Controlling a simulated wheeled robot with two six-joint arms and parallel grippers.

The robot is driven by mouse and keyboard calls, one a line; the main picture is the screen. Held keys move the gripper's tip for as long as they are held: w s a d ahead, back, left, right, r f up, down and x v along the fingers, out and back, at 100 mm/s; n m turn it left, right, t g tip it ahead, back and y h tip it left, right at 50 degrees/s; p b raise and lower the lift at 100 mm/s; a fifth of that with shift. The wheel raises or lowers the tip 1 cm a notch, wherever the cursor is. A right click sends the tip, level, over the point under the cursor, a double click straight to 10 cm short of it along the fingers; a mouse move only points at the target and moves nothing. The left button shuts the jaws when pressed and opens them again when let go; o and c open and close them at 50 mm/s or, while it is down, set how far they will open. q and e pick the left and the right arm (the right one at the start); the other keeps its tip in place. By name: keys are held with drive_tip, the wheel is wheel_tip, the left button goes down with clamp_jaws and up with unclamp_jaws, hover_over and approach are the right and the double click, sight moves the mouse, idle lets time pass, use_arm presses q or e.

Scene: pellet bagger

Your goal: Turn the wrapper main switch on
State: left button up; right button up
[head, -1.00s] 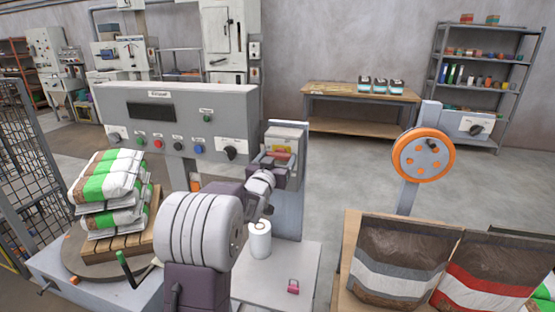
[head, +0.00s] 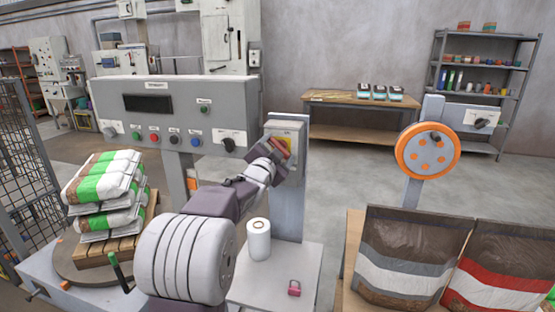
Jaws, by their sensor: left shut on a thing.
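The main switch box (head: 297,137) is a grey box on a post at the centre, with a yellow plate and a red handle (head: 277,143) on its front. My left gripper (head: 273,151) is at the front of this box, tilted diagonally, and is shut on the red handle. The jaws hide part of the handle and the plate, so I cannot read its exact position. My right gripper is not in view.
Left of the box stands a grey control panel (head: 226,95) with a dark display, buttons and a black knob. A white roll (head: 258,243) and a pink padlock (head: 294,288) are on the ledge (head: 272,282) below. Filled bags (head: 410,255) stand at right.

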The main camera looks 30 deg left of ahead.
use_arm(q)
drive_tip(key=shift+f+m+b, duration=0.15)
drive_tip(key=shift+m+b, duration=2.8)
drive_tip(key=shift+m, duration=1.85)
drive_tip(key=o, duration=1.4)
drive_tip(key=shift+c, duration=0.2)
